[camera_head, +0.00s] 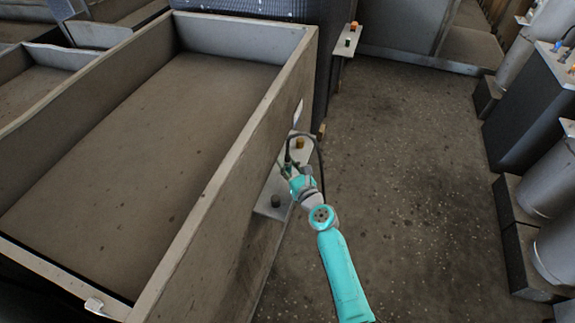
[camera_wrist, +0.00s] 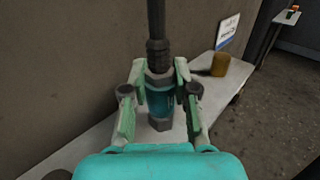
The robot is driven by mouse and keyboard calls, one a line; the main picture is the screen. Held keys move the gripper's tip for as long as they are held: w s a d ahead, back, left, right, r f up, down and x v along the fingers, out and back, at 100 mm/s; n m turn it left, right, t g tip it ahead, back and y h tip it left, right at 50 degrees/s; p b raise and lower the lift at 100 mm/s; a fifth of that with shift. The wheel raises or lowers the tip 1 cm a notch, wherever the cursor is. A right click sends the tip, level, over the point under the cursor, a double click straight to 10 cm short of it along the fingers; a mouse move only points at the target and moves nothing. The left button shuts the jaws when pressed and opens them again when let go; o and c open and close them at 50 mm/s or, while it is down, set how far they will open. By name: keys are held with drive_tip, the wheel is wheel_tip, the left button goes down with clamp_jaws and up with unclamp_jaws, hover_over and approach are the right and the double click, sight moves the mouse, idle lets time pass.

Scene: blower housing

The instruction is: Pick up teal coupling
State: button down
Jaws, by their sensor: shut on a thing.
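The teal coupling (camera_wrist: 160,100) stands upright in the wrist view, a teal cylinder with grey hex ends and a dark hose rising from its top. My gripper (camera_wrist: 160,84) is shut on it, with one green finger on each side. The coupling's lower end is over the pale shelf (camera_wrist: 90,148); I cannot tell whether it touches. In the head view my gripper (camera_head: 289,172) is beside the large bin's right wall, over the small shelf (camera_head: 268,208). The coupling is mostly hidden there by my wrist.
A brass-coloured cylinder (camera_wrist: 220,64) stands on the shelf behind the coupling, near a white label (camera_wrist: 227,32). A dark knob (camera_head: 276,201) is at the shelf's front. The large grey bin (camera_head: 215,205) walls off the left. Open floor (camera_head: 400,190) lies to the right, with grey tanks (camera_head: 548,188) beyond.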

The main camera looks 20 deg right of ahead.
drive_tip(key=shift+r, duration=4.95)
